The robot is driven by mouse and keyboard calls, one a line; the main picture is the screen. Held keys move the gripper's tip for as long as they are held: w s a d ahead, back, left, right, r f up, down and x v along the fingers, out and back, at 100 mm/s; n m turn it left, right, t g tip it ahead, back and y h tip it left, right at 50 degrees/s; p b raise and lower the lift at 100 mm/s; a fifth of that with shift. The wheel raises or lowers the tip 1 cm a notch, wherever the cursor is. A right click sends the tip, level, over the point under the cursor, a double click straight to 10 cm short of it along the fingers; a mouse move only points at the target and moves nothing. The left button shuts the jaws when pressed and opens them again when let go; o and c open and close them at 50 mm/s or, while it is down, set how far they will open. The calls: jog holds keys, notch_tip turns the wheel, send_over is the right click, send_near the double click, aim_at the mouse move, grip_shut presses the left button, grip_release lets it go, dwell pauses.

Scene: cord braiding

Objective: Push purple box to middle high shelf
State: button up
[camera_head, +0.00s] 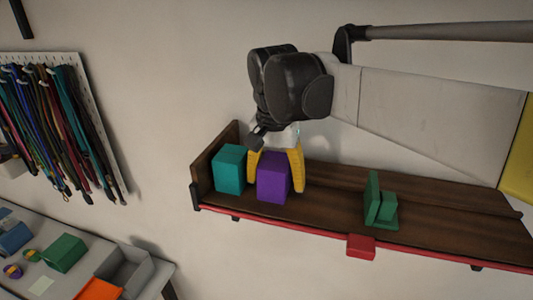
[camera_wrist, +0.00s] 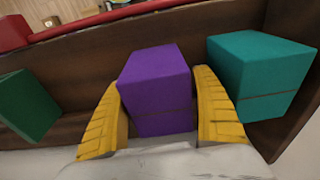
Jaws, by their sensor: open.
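The purple box (camera_head: 272,178) stands on a dark wooden wall shelf (camera_head: 330,205), near its left end. My gripper (camera_head: 275,172) reaches down to it from above and behind, with one yellow finger on each side of the box. In the wrist view, the purple box (camera_wrist: 155,90) lies between the two open yellow fingers (camera_wrist: 165,125). The right finger is very close to the box; I cannot tell whether either finger touches it. The lower part of the box is hidden by the gripper in the wrist view.
A teal box (camera_head: 230,169) stands just left of the purple box, near the shelf's end wall. A green bracket-like object (camera_head: 380,203) stands farther right. A red piece (camera_head: 360,247) sits on the red front edge. Hanging cords (camera_head: 60,125) and a cluttered table (camera_head: 145,262) are at left.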

aim_at(276, 161)
jog(key=r, duration=0.7)
jog(key=shift+s+a+r, duration=0.2)
jog(key=shift+s, duration=0.2)
